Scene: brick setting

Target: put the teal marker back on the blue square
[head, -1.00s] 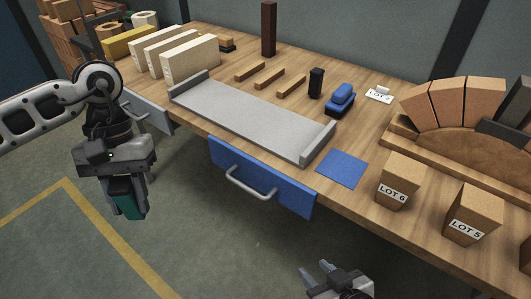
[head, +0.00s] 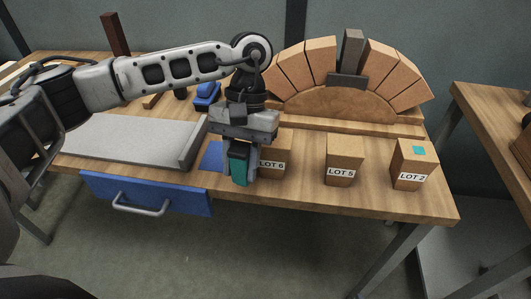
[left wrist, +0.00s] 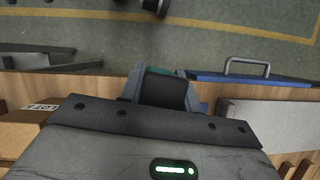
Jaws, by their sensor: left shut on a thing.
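The teal marker (head: 239,173) is a small teal block with a dark upper part. My left gripper (head: 240,163) points down and is shut on it. Gripper and marker overlap the table's front strip, between the blue square and the LOT 6 block; I cannot tell their exact height. The blue square (head: 211,157) lies flat on the table, just left of the gripper, partly hidden by it. In the left wrist view a teal edge of the marker (left wrist: 160,71) shows between the fingers. My right gripper is not in the head view.
The LOT 6 block (head: 272,163) stands close behind and right of the gripper. The LOT 5 block (head: 344,158) and LOT 2 block (head: 411,165), with a teal patch on top, stand further right. A grey tray (head: 130,138) is left. A brick arch (head: 320,98) stands behind.

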